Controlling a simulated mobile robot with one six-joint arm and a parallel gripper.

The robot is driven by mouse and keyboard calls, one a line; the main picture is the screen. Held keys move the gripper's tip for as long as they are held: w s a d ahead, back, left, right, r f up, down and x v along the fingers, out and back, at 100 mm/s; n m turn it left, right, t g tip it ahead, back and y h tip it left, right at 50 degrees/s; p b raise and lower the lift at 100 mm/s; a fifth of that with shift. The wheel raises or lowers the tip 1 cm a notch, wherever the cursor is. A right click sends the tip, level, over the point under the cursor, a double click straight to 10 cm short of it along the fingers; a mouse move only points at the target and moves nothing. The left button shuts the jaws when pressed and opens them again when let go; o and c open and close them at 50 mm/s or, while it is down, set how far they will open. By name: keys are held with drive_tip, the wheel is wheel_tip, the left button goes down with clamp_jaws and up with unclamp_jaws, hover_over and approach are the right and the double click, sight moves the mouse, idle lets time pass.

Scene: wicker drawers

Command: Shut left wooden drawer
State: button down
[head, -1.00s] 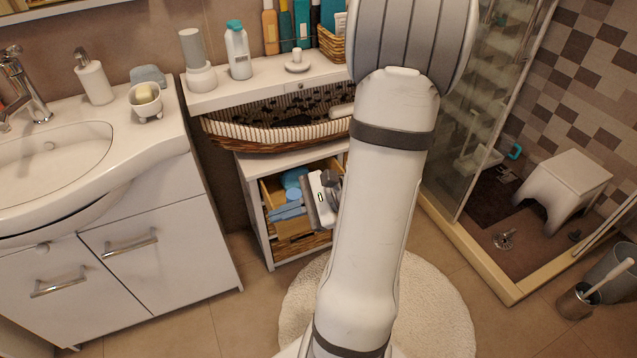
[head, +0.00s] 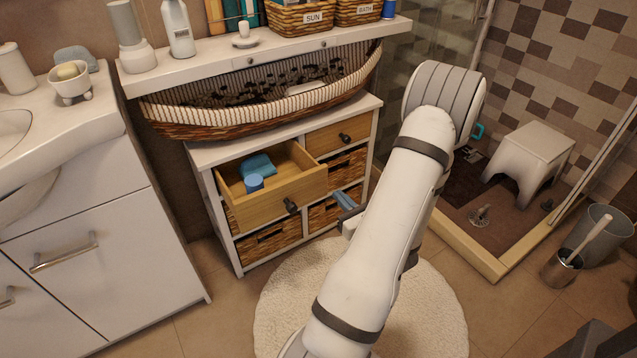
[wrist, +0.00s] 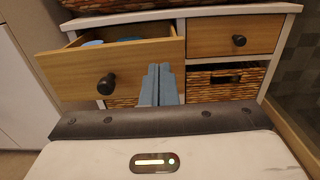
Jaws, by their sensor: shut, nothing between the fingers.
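The left wooden drawer (head: 277,194) at the top left of the white cabinet is pulled out, with a dark round knob (head: 291,205) on its front. It also shows in the wrist view (wrist: 110,68), its knob at lower middle. Blue items (head: 256,170) lie inside it. My gripper (head: 345,202) is shut and empty. In the head view it is to the right of the drawer front. In the wrist view its blue fingers (wrist: 158,85) are together near the drawer front's right edge; I cannot tell whether they touch it.
The right wooden drawer (head: 340,135) is shut. Wicker drawers (head: 268,240) sit below. A large basket (head: 250,125) stands on the cabinet top, under a white shelf (head: 265,62). A white vanity (head: 110,220) is at left; a round rug (head: 280,300) lies in front.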

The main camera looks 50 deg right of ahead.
sight(316, 172)
drive_tip(key=b+x, duration=0.2)
drive_tip(key=x, duration=0.7)
drive_tip(key=shift+w, duration=0.3)
